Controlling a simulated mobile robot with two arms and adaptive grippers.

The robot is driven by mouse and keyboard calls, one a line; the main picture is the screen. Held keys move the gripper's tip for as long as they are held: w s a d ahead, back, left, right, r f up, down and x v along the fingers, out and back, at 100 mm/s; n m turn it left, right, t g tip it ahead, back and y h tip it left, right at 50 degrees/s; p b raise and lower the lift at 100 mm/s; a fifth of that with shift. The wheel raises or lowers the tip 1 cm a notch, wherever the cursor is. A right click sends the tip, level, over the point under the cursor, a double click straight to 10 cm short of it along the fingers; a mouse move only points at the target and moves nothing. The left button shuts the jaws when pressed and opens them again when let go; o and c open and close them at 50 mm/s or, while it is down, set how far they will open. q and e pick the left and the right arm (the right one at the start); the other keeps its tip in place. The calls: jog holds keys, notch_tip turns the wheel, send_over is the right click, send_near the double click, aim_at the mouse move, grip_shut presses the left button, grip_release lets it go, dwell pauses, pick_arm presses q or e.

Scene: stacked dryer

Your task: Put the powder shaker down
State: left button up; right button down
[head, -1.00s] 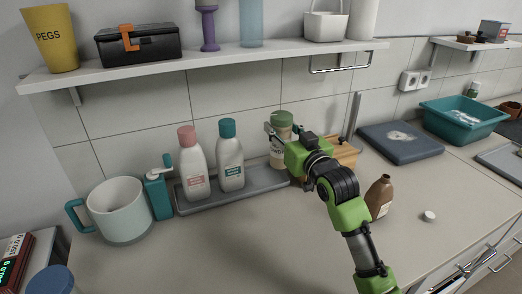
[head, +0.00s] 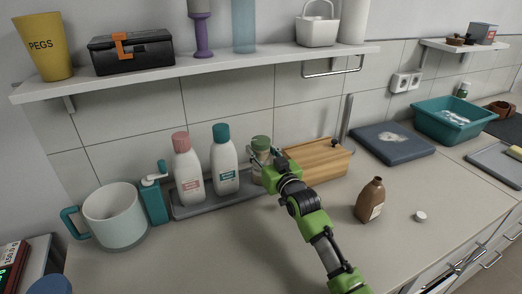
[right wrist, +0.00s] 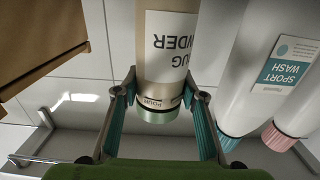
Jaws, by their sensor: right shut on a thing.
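The powder shaker (head: 261,144) is a pale jar with a green cap and stands upright at the right end of the grey tray (head: 214,203). My right gripper (head: 263,160) is shut on it, with a finger on each side. In the right wrist view the shaker (right wrist: 165,50) appears upside down, its label partly readable, between the teal-padded fingers (right wrist: 160,84). My gripper hides the shaker's lower part in the head view, so I cannot tell whether its base touches the tray. My left gripper is not in view.
A teal-capped bottle (head: 224,165) and a pink-capped bottle (head: 187,172) stand on the tray to the left. A wooden box (head: 318,162) is close on the right. A brown bottle (head: 370,201) stands further right. The front counter (head: 230,258) is clear.

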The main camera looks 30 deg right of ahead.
jog(key=shift+f, duration=0.15)
jog(key=c, duration=1.3)
grip_release()
jog(key=shift+s, duration=0.1)
jog(key=s+b, duration=0.1)
jog(key=s, duration=1.1)
jog(key=shift+a, duration=0.4)
